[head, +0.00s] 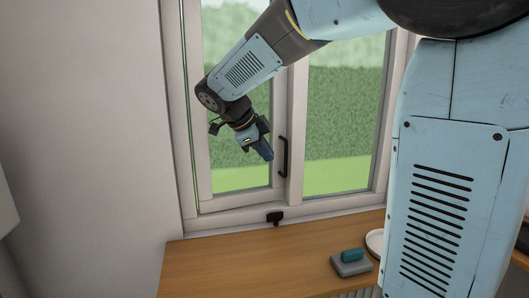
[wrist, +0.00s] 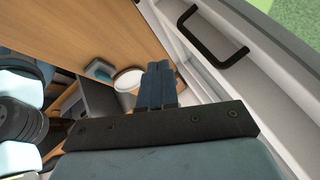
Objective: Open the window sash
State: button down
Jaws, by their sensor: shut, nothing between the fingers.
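The window sash (head: 205,180) is a pale frame with glass, on the left side of the window in the head view. A thin green strip shows along its left edge, and its bottom rail slants against the sill; I cannot tell exactly how far it stands ajar. A black bar handle (head: 284,157) is upright at its right side; a handle also shows at upper right in the wrist view (wrist: 213,40). My gripper (head: 266,152) is shut and empty, left of the handle in the head view and apart from it. Its fingers (wrist: 160,84) are together in the wrist view.
A black latch (head: 275,217) sits on the bottom frame. Below is a wooden bench top (head: 230,262) with a grey block with a teal top (head: 351,262) and a white dish (head: 375,242) at its right. The bench's left part is clear.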

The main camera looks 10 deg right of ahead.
jog(key=w+d+f, duration=0.5)
jog(key=d+f, duration=0.1)
jog(key=shift+w, duration=0.2)
dwell(0.4)
